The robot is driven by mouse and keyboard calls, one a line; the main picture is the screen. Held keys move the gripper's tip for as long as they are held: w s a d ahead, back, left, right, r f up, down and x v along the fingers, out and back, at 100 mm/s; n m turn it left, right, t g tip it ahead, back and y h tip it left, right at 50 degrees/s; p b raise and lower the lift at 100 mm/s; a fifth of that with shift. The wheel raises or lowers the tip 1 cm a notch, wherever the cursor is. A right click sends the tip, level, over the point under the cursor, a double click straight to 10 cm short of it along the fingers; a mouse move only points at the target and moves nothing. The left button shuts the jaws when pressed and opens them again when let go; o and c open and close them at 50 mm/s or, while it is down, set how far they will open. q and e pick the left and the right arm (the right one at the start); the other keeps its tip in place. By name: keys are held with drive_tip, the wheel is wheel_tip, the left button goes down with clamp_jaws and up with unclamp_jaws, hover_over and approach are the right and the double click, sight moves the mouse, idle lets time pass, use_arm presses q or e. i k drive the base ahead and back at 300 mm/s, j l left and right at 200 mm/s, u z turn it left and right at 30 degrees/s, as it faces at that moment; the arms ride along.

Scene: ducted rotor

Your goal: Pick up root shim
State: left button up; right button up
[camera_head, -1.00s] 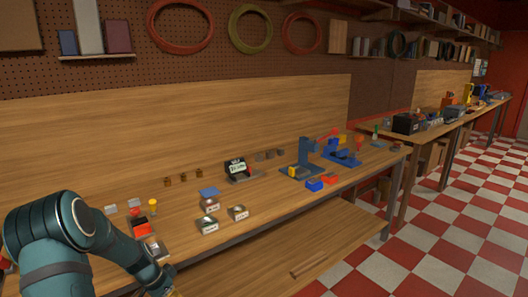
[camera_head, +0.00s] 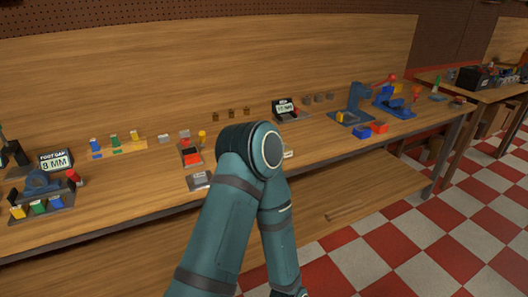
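I cannot pick out the root shim for certain; the small parts on the bench are too small to read. My teal arm stands in the middle of the head view, its elbow in front of the bench. It hides most of the labelled metal dishes, and only an edge of one dish (camera_head: 288,154) shows. Left of the elbow are a dark tray with a red part (camera_head: 190,154) and a grey labelled piece (camera_head: 199,181). The forearm runs down out of the bottom of the picture, so its gripper is not visible. No other gripper shows.
The wooden bench (camera_head: 120,190) holds an "8 MM" display (camera_head: 56,161), a blue fixture with coloured blocks (camera_head: 40,190), a second display (camera_head: 285,108) and blue presses (camera_head: 352,106) at the right. Bare wood lies along the front left edge. The checkered floor (camera_head: 440,240) is clear.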

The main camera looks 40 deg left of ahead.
sight(200, 177)
drive_tip(key=u, duration=1.75)
